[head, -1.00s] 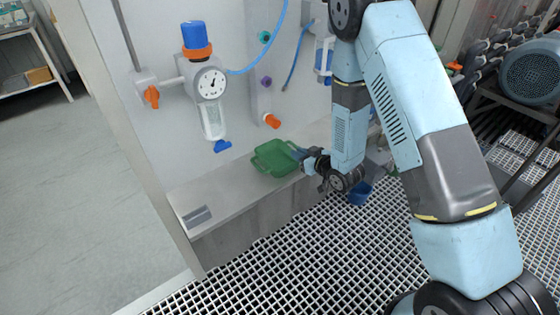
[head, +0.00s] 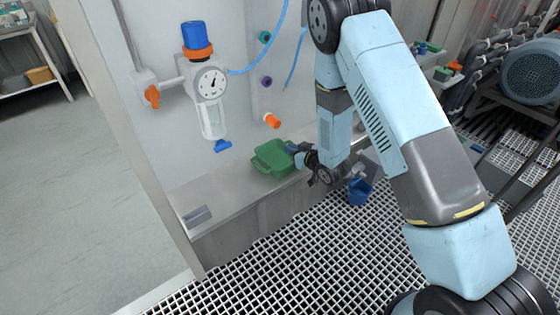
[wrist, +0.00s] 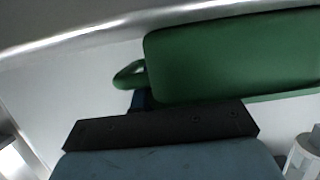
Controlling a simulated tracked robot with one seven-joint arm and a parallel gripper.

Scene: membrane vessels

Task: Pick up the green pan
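The green pan (head: 272,158) is a shallow rectangular vessel with loop handles, lying on the pale ledge below the wall panel. My gripper (head: 292,148) is at the pan's right end, overlapping its rim in the head view. In the wrist view the pan (wrist: 235,55) fills the upper right, with one loop handle (wrist: 128,76) at its left. The dark front of my gripper (wrist: 141,99) is close below the pan there. The fingers are mostly hidden, so I cannot tell whether they are open, or whether they touch the pan.
The ledge (head: 235,190) is clear left of the pan except for a small grey plate (head: 197,216). A gauge (head: 210,83) with a blue-capped filter and an orange knob (head: 271,121) project above. A blue bucket (head: 360,191) stands on the grating right of my wrist.

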